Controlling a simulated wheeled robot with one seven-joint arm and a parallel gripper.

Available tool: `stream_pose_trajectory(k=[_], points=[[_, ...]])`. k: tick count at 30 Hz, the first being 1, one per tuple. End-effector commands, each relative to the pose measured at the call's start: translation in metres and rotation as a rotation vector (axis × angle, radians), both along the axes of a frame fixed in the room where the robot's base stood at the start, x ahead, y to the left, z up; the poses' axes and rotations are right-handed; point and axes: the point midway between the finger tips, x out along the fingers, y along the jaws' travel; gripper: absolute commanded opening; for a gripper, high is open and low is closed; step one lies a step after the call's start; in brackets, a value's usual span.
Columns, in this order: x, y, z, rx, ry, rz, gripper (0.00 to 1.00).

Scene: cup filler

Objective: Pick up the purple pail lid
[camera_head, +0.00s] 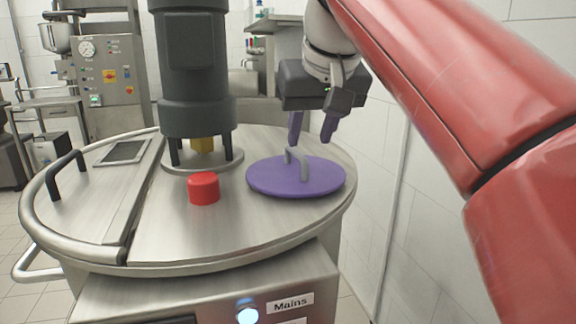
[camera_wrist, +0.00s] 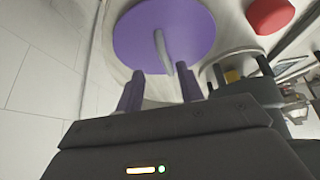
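The purple pail lid (camera_head: 318,182) is a flat disc with a grey upright handle (camera_head: 298,162). It lies on the right part of the round steel vessel top. My gripper (camera_head: 312,138) is above the lid's far side, with its two purple-grey fingers apart and pointing down. In the wrist view the lid (camera_wrist: 135,45) fills the upper middle, and its handle (camera_wrist: 163,52) stands beyond and between the open fingertips (camera_wrist: 160,88). The gripper holds nothing and appears apart from the handle.
A red cap (camera_head: 203,188) sits left of the lid on the steel vessel top (camera_head: 190,235). A dark motor (camera_head: 195,75) on a flanged stand rises behind it. A black handle (camera_head: 66,172) is at the far left. A tiled wall (camera_head: 385,200) is close on the right.

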Motion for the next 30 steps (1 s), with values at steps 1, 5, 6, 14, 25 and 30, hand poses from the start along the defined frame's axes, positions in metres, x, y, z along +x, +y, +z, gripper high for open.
stream_pose_trajectory(k=[1,5,6,14,25,30], points=[[0.002,0.003,0.005,0.003,-0.002,0.007,0.37],[0.006,0.007,0.007,0.005,-0.004,0.015,0.37],[0.008,0.008,0.004,0.005,-0.003,0.015,0.37],[0.021,0.013,-0.024,0.005,-0.002,0.015,0.37],[0.04,0.019,-0.057,0.006,-0.005,0.015,0.37],[0.04,0.019,-0.056,0.006,-0.006,0.015,0.37]])
